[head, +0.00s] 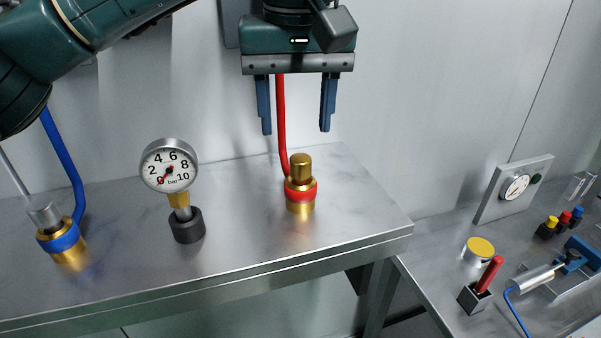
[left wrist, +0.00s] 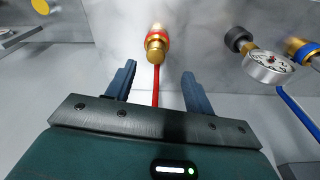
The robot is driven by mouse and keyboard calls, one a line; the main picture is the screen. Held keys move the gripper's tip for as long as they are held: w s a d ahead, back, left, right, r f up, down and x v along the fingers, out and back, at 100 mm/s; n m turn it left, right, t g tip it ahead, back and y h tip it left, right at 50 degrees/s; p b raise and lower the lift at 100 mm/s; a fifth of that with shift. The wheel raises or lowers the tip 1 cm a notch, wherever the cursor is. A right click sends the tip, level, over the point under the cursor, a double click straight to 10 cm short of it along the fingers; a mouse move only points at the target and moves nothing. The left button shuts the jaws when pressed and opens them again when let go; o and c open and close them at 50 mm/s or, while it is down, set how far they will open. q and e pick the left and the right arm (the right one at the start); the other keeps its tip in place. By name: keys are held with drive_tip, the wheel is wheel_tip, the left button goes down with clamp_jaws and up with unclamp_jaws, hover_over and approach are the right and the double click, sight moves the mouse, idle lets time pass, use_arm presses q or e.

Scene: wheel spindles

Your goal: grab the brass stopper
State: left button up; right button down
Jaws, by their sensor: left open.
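The brass stopper (head: 301,167) stands upright in a brass fitting with a red ring (head: 300,193) on the metal bench. In the left wrist view the stopper (left wrist: 155,48) lies just beyond the fingertips, roughly midway between them. My left gripper (head: 296,130) is open and empty, pointing down above the stopper. Its blue fingers also show in the left wrist view (left wrist: 159,72), spread apart, with no contact on the stopper. A red hose (head: 281,120) runs up behind the fitting and appears between the fingers. My right gripper is not in view.
Left of the stopper stands a pressure gauge (head: 169,165) on a black base. Farther left is a blue-ringed brass fitting (head: 62,238) with a silver plug and blue hose. The bench edge (head: 230,283) runs in front. A lower right table (head: 450,290) holds several parts.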

sight(301, 158)
use_arm(q)
drive_tip(key=f, duration=0.5)
drive_tip(key=w+f, duration=0.1)
drive_tip(key=f, duration=0.1)
drive_tip(key=shift+w+d+f, duration=0.1)
drive_tip(key=shift+d+f, duration=0.15)
drive_tip(key=shift+f, duration=0.05)
drive_tip(key=shift+r, duration=0.1)
drive_tip(key=c, duration=1.1)
